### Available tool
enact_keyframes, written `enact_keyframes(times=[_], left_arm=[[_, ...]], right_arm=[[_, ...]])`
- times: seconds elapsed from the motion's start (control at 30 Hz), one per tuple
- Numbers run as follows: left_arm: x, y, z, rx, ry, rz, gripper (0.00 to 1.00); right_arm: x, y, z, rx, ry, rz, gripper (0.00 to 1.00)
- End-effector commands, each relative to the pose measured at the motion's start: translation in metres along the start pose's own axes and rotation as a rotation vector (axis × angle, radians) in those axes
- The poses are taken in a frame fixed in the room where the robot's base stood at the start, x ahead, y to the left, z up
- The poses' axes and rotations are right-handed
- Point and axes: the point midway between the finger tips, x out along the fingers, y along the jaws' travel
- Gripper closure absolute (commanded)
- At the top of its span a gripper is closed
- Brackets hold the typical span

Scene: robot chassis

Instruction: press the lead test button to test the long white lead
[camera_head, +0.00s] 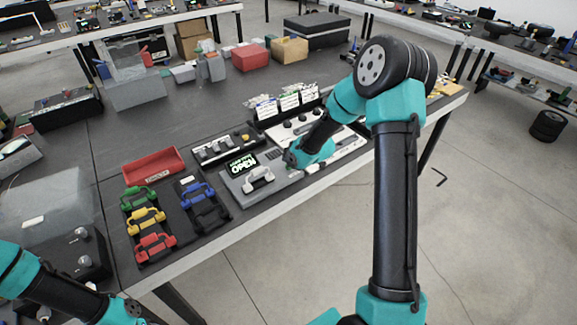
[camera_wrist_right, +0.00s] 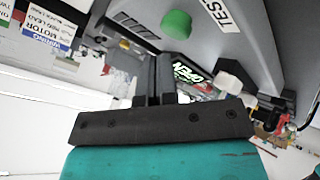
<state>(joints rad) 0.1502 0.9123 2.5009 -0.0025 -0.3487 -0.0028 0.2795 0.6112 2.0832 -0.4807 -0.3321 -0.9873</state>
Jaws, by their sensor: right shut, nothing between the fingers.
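The grey tester (camera_head: 262,186) stands at the front edge of the bench. Its dark screen (camera_head: 241,164) shows green lettering, which reads OPEN in the wrist view (camera_wrist_right: 190,75). A green round button (camera_wrist_right: 182,22) sits on the grey housing near a TEST label (camera_wrist_right: 222,14). My right gripper (camera_wrist_right: 155,70) is shut and empty, its fingers below the button in the wrist picture; contact is not visible. In the head view its teal wrist (camera_head: 312,152) hides the button. A long white piece (camera_head: 345,150), possibly the lead, lies right of my wrist. My left arm is at the lower left, its jaws outside the picture.
Coloured handled clamps (camera_head: 148,220) and a red tray (camera_head: 153,167) lie left of the tester. A control box (camera_head: 222,146) and labelled cards (camera_head: 288,102) stand behind it. Open floor lies in front of the bench.

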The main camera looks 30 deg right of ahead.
Motion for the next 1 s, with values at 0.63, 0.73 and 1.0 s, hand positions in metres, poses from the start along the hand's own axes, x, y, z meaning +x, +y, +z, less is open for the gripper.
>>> enact_keyframes(times=[0.63, 0.73, 1.0], left_arm=[[0.000, 0.000, 0.000, 0.000, 0.000, 0.000, 0.57], [0.000, 0.000, 0.000, 0.000, 0.000, 0.000, 0.57], [0.000, 0.000, 0.000, 0.000, 0.000, 0.000, 0.57]], right_arm=[[-0.023, 0.017, -0.017, 0.000, 0.001, 0.002, 1.00], [-0.029, 0.021, -0.021, -0.001, 0.001, 0.001, 1.00], [-0.035, 0.025, -0.025, 0.000, 0.000, 0.000, 1.00]])
